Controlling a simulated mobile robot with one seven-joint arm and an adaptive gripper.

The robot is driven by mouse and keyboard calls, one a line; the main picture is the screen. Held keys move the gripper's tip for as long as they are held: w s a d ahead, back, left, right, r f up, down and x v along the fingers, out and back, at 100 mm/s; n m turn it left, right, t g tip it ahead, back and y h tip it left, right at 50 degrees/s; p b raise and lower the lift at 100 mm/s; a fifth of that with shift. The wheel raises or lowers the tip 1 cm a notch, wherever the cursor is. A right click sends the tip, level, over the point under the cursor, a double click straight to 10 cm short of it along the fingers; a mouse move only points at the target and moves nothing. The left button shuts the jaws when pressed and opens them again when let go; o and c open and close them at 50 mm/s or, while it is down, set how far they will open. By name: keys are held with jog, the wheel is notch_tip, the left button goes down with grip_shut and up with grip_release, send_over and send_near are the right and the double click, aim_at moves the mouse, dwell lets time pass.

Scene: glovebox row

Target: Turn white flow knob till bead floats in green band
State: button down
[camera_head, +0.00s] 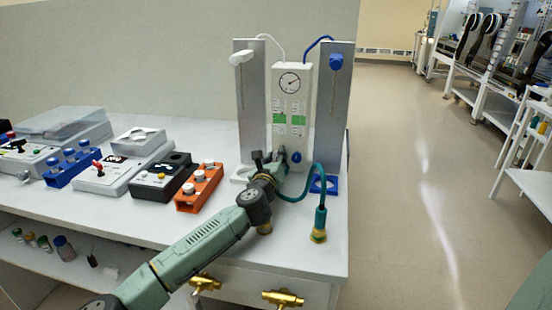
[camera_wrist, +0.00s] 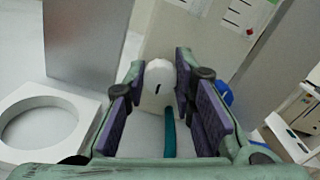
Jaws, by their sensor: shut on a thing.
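A white flow panel (camera_head: 290,90) with a round gauge (camera_head: 290,81) stands at the back edge of the bench. It has two scales with green bands, a left band (camera_head: 279,118) and a right band (camera_head: 298,119). My gripper (camera_head: 270,163) is at the panel's lower left. In the wrist view the white flow knob (camera_wrist: 160,77), with a dark mark on its face, sits between the purple finger pads, and my gripper is shut on it. My gripper hides the knob in the head view. I cannot make out a bead in either scale.
A blue knob (camera_head: 296,157) is just right of my gripper. Metal plates with a white holder (camera_head: 240,58) and a blue holder (camera_head: 336,62) flank the panel. A green hose (camera_head: 321,200) curves close to my gripper at right. An orange block (camera_head: 199,187) stands left.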

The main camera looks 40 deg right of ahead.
jog(key=shift+n, duration=0.3)
jog(key=c, duration=1.3)
grip_release()
jog(key=shift+c, duration=0.2)
jog(key=v, duration=0.7)
jog(key=shift+s+a, duration=0.2)
jog(key=shift+s, duration=0.05)
